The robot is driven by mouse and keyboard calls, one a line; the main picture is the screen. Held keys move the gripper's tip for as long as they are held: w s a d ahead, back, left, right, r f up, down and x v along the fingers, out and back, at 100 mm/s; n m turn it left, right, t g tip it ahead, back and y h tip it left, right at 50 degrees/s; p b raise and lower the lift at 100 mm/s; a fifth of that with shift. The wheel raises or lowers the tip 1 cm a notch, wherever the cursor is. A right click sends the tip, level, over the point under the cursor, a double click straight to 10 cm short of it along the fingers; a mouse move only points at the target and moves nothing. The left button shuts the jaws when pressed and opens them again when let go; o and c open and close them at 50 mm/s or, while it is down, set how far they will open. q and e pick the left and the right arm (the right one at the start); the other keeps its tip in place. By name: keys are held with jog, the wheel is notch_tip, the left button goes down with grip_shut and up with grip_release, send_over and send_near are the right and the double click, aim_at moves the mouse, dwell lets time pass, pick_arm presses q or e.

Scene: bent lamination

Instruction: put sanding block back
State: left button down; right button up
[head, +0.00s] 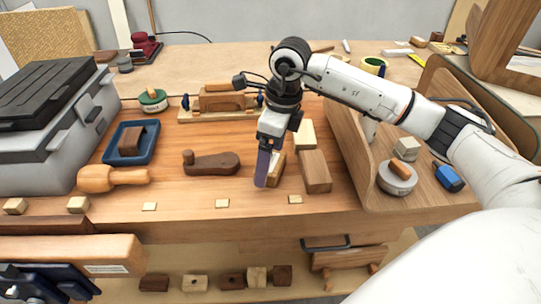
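My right gripper (268,174) points down at the middle of the bench, its blue fingers seen from the side. A small light-wood block (278,170) is right beside the fingers and partly hidden by them. I cannot tell whether the fingers hold it. A larger brown block (316,172) lies just to its right, and a cream block (304,134) lies behind. A dark brown block (131,141) sits in a blue tray (149,155) at the left. No label shows which block is the sanding block. My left gripper is not clearly seen.
A wooden mallet (112,178) and a hand plane (211,163) lie left of the gripper. A clamped wooden fixture (220,103) stands behind. A curved wooden panel (345,148) stands at the right. A grey toolbox (62,140) fills the left. Small pale blocks line the front edge.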

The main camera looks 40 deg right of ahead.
aim_at(278, 164)
jog(key=shift+r, duration=0.3)
notch_tip(278, 164, up, 12)
jog(key=s+d, duration=0.1)
jog(key=shift+s+f, duration=0.2)
jog(key=shift+s, duration=0.05)
dwell(0.4)
